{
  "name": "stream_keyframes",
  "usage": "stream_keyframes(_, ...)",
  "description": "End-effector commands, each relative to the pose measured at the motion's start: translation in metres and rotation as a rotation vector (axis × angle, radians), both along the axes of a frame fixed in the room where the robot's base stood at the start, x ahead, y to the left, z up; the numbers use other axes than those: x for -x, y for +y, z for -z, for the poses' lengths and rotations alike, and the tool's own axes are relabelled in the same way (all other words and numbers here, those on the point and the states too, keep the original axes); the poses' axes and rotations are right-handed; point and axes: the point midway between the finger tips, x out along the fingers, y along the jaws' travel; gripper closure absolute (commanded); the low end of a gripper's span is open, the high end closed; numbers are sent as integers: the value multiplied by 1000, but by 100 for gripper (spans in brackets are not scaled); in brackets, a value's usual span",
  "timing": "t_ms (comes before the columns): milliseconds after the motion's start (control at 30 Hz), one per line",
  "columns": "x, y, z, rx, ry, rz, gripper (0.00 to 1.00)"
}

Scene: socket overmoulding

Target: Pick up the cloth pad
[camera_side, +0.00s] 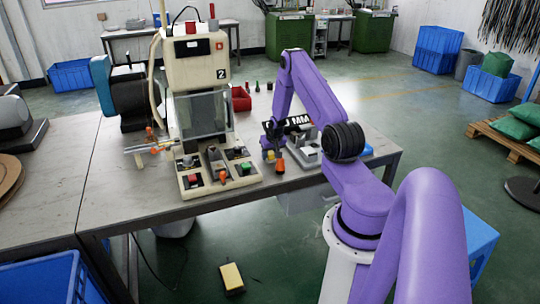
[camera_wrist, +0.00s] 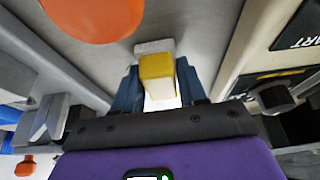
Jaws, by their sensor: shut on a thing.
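A small yellow and white piece, which looks like the cloth pad (camera_wrist: 157,68), sits between the two blue fingers of my gripper (camera_wrist: 158,88) in the wrist view. My gripper is shut on it. The fingers cover its sides, and its lower end shows pale and bright. In the side view my gripper (camera_side: 268,148) is small, low over the table in front of the fixture. A bit of yellow (camera_side: 264,155) shows at its fingers there. I cannot tell whether the pad still touches the table.
An orange-handled tool (camera_side: 279,165) is close beside my gripper, near the table's front edge. A grey fixture (camera_side: 308,152) stands to the right. The moulding machine (camera_side: 205,95) with its control panel (camera_side: 217,172) stands to the left.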

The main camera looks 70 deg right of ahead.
Motion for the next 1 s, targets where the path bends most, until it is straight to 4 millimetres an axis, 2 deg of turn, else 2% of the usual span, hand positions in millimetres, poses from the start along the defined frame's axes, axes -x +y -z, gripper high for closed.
stream_keyframes(467,0,0,-31,1,-1,0,93)
stream_keyframes(767,16,17,-58,1,-1,0,93)
stream_keyframes(1000,35,38,-92,2,-2,0,93)
